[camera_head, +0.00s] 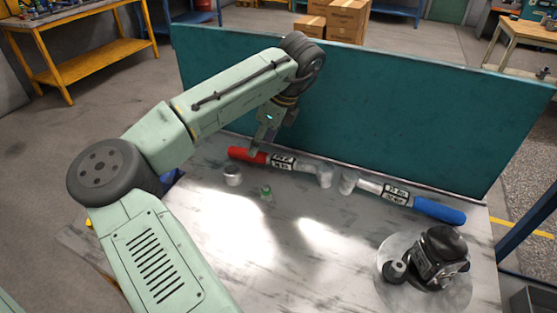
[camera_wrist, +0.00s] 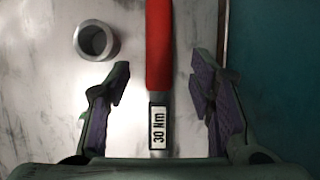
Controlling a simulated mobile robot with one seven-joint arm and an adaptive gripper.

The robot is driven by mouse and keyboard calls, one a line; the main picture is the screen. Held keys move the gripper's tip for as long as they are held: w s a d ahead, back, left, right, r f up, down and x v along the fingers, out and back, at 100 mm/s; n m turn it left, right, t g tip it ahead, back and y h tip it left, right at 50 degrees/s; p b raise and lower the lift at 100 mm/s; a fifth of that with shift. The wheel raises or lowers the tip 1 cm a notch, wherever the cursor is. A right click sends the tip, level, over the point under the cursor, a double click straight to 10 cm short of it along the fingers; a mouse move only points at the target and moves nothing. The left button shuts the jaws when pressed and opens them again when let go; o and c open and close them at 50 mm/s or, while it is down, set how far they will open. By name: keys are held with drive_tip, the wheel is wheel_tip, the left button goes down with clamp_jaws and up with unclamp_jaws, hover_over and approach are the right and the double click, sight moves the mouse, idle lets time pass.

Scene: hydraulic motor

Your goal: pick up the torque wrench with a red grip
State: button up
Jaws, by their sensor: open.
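The torque wrench with a red grip (camera_head: 246,155) lies on the worktable (camera_head: 320,262) near its back edge, its head pointing right. In the wrist view its red grip (camera_wrist: 159,45) runs up the middle, with a "30 Nm" label (camera_wrist: 158,126) below it. My gripper (camera_wrist: 164,85) is open, one finger on each side of the wrench, with gaps on both sides. In the head view my gripper (camera_head: 262,143) is over the wrench where the red grip meets the label. I cannot tell its exact height above the table.
A second torque wrench with a blue grip (camera_head: 438,210) lies to the right. A grey metal ring (camera_head: 232,176) is close to the red grip, left of it in the wrist view (camera_wrist: 93,40). A teal panel (camera_head: 350,110) stands behind.

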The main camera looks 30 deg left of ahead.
sight(257, 154)
drive_tip(key=x, duration=0.3)
drive_tip(key=p+x, duration=0.1)
drive_tip(key=shift+d+f, duration=0.1)
drive_tip(key=shift+f, duration=0.4)
drive_tip(key=shift+c, duration=0.5)
clamp_jaws()
